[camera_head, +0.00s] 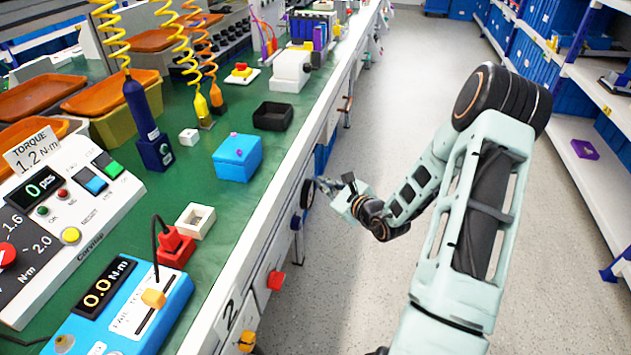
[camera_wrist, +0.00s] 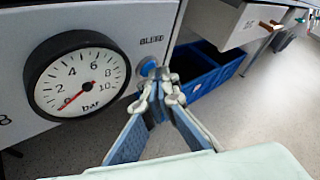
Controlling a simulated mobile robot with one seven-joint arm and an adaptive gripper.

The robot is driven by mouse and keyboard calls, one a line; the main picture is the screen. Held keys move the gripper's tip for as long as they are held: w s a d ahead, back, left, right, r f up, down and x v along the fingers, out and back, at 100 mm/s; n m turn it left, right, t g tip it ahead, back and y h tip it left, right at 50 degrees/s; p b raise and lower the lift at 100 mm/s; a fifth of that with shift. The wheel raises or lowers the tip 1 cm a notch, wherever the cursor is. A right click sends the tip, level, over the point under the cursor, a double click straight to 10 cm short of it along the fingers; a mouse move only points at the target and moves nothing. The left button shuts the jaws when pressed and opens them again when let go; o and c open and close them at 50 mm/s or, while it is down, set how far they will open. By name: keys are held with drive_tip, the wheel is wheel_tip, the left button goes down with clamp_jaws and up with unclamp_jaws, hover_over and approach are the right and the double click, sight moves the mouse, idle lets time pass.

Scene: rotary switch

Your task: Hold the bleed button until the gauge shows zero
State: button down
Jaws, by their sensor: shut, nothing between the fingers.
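The round pressure gauge (camera_wrist: 80,78) is on the bench's front panel in the wrist view, with a white dial marked in bar. Its red needle points to the lower left, at about the 0 mark. In the head view the gauge (camera_head: 307,193) shows nearly edge-on. The blue bleed button (camera_wrist: 146,72) is right of the gauge, below the BLEED label. My gripper (camera_wrist: 158,72) is shut and empty, with its fingertips at the button's right side, covering part of it. I cannot tell whether they press it. My gripper (camera_head: 325,184) also shows beside the bench front.
Blue bins (camera_wrist: 205,68) stand under the bench, right of the panel. A red knob (camera_head: 275,280) sticks out from the bench front nearer the camera. The green bench top (camera_head: 215,205) holds several devices. The grey aisle floor (camera_head: 400,60) is clear, with shelves on the right.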

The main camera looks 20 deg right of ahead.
drive_tip(key=shift+s+d, duration=0.5)
drive_tip(key=shift+d, duration=0.2)
drive_tip(key=shift+s+d, duration=0.7)
drive_tip(key=shift+d, duration=0.35)
drive_tip(key=shift+s+d, duration=0.7)
drive_tip(key=shift+d, duration=0.35)
